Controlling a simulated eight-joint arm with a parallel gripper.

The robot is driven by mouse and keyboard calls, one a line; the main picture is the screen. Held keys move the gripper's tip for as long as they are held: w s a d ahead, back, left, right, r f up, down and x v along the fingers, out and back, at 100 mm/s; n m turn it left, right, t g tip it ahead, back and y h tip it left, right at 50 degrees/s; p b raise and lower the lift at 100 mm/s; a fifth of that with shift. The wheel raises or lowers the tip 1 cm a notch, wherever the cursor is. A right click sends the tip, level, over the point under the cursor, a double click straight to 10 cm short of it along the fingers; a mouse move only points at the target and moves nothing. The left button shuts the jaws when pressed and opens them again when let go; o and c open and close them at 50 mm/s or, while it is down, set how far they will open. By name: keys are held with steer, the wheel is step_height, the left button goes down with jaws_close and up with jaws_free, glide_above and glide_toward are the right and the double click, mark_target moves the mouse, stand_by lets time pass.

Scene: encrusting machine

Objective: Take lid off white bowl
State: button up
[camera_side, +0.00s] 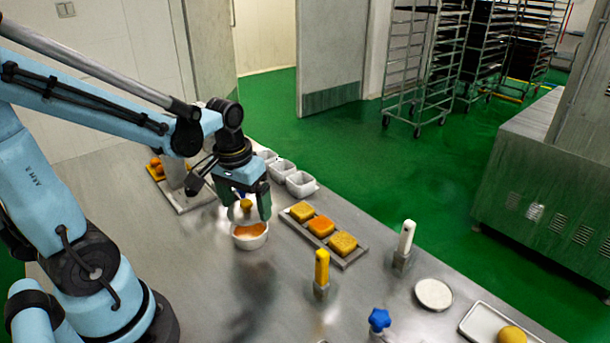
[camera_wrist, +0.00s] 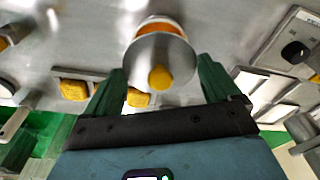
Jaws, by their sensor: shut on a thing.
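The white bowl (camera_side: 250,243) stands on the steel table with an orange filling showing inside it. The grey round lid (camera_wrist: 150,52) has a yellow knob (camera_wrist: 160,77). My gripper (camera_side: 248,209) is shut on the lid, with one finger at each side of it in the wrist view. In the side view, the lid (camera_side: 236,214) is held above the bowl, apart from its rim and partly hidden by the fingers. In the wrist view, the lid covers most of the bowl, and only the bowl's far rim and orange filling (camera_wrist: 160,27) show.
A tray (camera_side: 352,259) with yellow and orange square pieces lies right of the bowl. Small white containers (camera_side: 300,184) stand behind. Yellow-handled (camera_side: 321,268) and white-handled (camera_side: 406,238) tools stand upright in front right. A white disc (camera_side: 433,294) lies farther right. The table left of the bowl is clear.

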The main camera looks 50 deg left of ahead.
steer(key=s+d+r, duration=0.3)
steer(key=d+r, duration=0.4)
steer(key=d, duration=0.4)
steer(key=s+d+f, duration=0.3)
steer(key=s+d, duration=0.2)
steer(key=d, duration=0.4)
glide_above(275, 270)
steer(key=f, duration=0.7)
steer(key=shift+s+d, duration=0.1)
steer(key=shift+s, duration=0.1)
steer(key=shift+f, duration=2)
steer(key=shift+f, duration=0.15)
steer(key=o, duration=0.7)
steer(key=shift+o, duration=0.2)
